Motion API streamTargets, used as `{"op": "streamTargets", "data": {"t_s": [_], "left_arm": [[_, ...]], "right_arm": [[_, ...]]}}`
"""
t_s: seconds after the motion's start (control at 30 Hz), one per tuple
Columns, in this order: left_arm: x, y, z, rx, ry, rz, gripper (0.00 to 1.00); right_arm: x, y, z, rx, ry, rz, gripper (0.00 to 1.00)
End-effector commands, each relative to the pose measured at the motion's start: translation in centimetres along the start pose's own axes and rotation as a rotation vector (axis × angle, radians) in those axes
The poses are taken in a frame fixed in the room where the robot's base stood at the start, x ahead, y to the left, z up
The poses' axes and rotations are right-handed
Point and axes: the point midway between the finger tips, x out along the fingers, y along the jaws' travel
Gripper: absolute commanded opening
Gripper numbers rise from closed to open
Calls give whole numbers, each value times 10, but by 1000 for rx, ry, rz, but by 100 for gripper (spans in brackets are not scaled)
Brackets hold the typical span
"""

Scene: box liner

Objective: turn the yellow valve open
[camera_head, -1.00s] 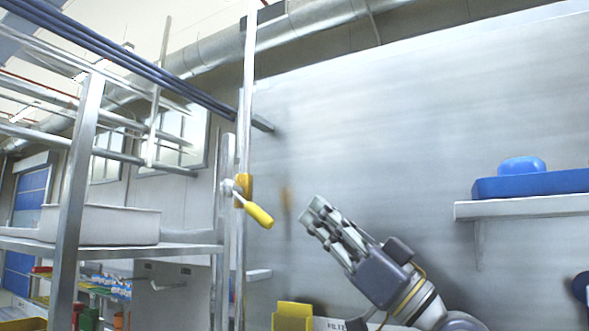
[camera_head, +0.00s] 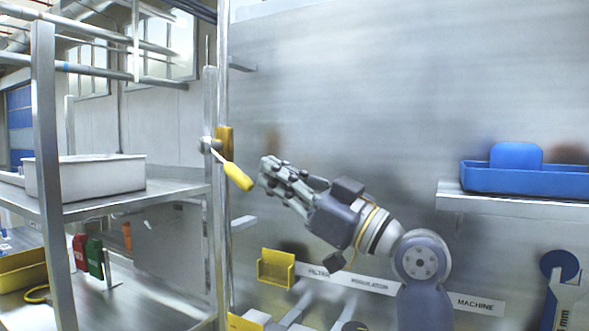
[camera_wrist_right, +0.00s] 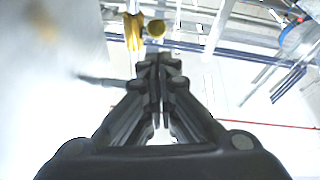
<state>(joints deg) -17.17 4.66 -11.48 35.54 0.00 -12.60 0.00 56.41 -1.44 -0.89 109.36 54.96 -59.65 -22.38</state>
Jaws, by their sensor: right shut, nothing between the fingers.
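The yellow valve handle (camera_head: 239,177) sticks out down and to the right from its mount on a vertical metal pipe (camera_head: 222,100). A yellow plate (camera_head: 225,142) sits behind the handle's pivot. My right gripper (camera_head: 266,172) is shut and empty, just right of the handle's lower end. In the right wrist view the shut fingertips (camera_wrist_right: 158,58) are below the round yellow handle end (camera_wrist_right: 156,28), with a small gap in the picture. The yellow plate (camera_wrist_right: 133,32) is left of it. My left gripper is not in view.
A metal shelf (camera_head: 130,200) with a white bin (camera_head: 95,176) stands left of the pipe. A yellow holder (camera_head: 276,267) is on the wall below my right gripper. A wall shelf (camera_head: 505,205) with a blue tray (camera_head: 530,181) is at the right.

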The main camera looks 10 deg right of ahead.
Motion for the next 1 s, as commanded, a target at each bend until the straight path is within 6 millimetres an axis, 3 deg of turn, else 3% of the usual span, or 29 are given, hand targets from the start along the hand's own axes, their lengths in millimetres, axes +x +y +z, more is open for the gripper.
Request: {"op": "streamTargets", "data": {"t_s": [0.1,0.33,0.8,1.0], "left_arm": [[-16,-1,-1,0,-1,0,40],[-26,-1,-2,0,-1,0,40],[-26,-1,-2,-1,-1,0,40],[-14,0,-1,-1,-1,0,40]], "right_arm": [[20,0,-4,3,0,0,0],[38,0,-1,2,1,1,0],[41,0,1,0,2,1,0],[42,3,7,2,27,6,0]]}}
